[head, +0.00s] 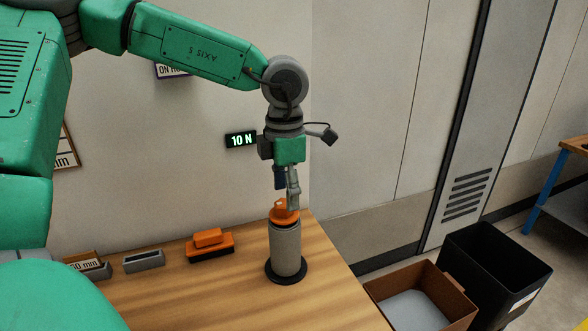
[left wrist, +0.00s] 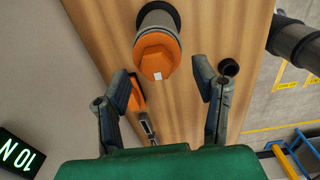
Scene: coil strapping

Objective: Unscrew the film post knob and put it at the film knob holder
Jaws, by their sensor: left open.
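The film post (head: 286,250) is a grey upright cylinder on a dark round base on the wooden table. An orange knob (head: 284,215) sits on its top; in the left wrist view the knob (left wrist: 157,55) is six-sided with a small white mark. My left gripper (head: 290,200) points down at the knob. In the left wrist view its fingers (left wrist: 163,82) are spread and empty, with the knob ahead of the gap between them. Contact with the knob cannot be told. I cannot identify the film knob holder with certainty. My right gripper is out of view.
An orange block-like tool (head: 210,244), a small grey tray (head: 143,261) and a labelled holder (head: 92,268) line the table's back edge. A display (head: 240,139) on the wall reads 10 N. A brown bin (head: 448,295) and a black bin (head: 500,258) stand beyond the table's right edge.

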